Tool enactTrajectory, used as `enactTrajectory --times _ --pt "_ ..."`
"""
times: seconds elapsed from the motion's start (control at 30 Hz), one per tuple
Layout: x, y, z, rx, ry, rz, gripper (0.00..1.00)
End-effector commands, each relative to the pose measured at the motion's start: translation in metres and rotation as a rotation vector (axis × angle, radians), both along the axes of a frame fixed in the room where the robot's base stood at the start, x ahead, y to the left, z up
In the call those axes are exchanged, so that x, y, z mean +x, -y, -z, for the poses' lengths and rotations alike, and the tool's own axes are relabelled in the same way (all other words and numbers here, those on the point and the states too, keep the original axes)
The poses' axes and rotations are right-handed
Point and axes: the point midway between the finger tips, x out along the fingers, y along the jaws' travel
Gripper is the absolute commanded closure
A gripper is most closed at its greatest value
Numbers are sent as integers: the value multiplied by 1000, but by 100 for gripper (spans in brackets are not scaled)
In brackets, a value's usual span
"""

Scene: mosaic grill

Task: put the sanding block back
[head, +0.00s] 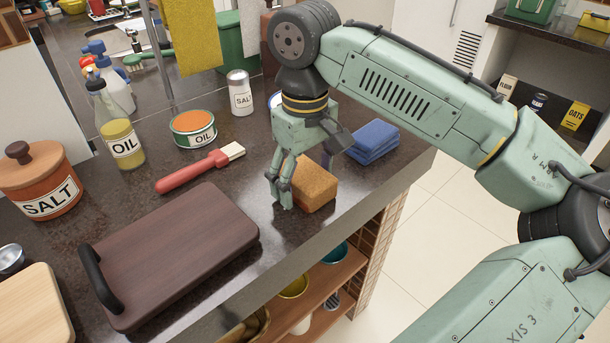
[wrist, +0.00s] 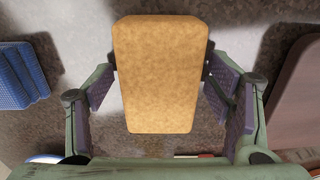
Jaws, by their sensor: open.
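The sanding block (head: 315,186) is an orange-tan block lying on the dark counter near its front edge. In the wrist view the sanding block (wrist: 160,75) fills the middle, its long side running up the picture. In the wrist view my gripper (wrist: 165,100) is open, with one purple-padded finger on each side of the block. Whether a finger touches the block cannot be told.
A folded blue cloth (head: 374,141) lies right of the block. A dark cutting board (head: 180,245) lies at front left, with a red-handled brush (head: 195,171) behind it. An oil tin (head: 194,130), oil bottle (head: 122,140) and salt shaker (head: 240,93) stand farther back.

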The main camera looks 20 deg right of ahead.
Motion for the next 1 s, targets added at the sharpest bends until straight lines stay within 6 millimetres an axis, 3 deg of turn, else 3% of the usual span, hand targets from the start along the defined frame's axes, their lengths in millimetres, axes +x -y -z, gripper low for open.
enactTrajectory --times 0.27,0.7,1.0 --pt "1 0 -16 -1 3 0 26" --pt "0 1 -106 -3 -1 2 26" --pt "0 0 -124 1 -1 0 26"
